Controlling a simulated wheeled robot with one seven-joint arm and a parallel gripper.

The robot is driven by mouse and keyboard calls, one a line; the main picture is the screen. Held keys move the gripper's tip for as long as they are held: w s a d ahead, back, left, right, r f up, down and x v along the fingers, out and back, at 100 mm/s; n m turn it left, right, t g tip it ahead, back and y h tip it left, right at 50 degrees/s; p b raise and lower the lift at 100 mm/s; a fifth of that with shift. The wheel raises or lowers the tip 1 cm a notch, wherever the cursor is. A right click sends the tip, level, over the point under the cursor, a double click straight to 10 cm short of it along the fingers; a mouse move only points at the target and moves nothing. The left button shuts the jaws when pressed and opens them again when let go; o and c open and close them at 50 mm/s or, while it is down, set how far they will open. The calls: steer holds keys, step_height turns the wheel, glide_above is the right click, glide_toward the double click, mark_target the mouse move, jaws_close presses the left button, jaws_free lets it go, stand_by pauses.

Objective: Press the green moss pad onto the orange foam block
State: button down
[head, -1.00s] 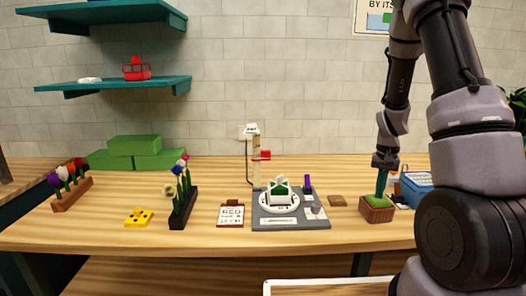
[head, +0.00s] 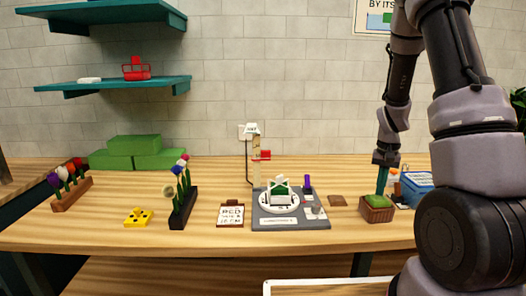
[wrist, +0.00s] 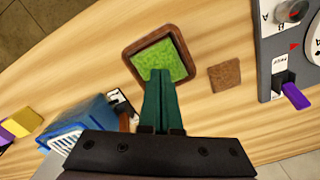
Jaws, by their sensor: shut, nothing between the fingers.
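The green moss pad (head: 378,201) lies inside a square brown planter (head: 376,215) at the right of the table. In the wrist view the moss (wrist: 158,63) fills the planter's opening, framed by its brown rim (wrist: 184,50). No orange foam block shows clearly; whatever is under the moss is hidden. My gripper (head: 380,193) is shut and empty, with teal fingers pointing down over the moss. In the wrist view its fingertips (wrist: 160,72) overlap the moss near its middle; I cannot tell whether they touch it.
A blue crate (head: 417,190) stands close right of the planter, partly behind my arm. A flat brown square (head: 337,201) lies to its left. Further left is a grey station (head: 290,223) with a white dial. Bare table lies in front of the planter.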

steer(key=shift+r, duration=2.9)
steer(key=shift+r, duration=0.1)
step_height(320, 180, up, 9)
steer(key=t, duration=0.2)
glide_above(378, 197)
steer(key=s+a, duration=0.3)
steer(key=a, duration=0.1)
steer(key=s+a+r+t+y, duration=0.1)
steer(key=s+a+r, duration=0.3)
steer(key=s+r, duration=0.4)
steer(key=s+a+r+n+t+y, duration=0.1)
steer(key=s+a+r+t, duration=0.3)
steer(key=s+r, duration=0.4)
steer(key=shift+s+a+r, duration=0.2)
steer(key=shift+s+a, duration=0.25)
steer(key=shift+a, duration=0.3)
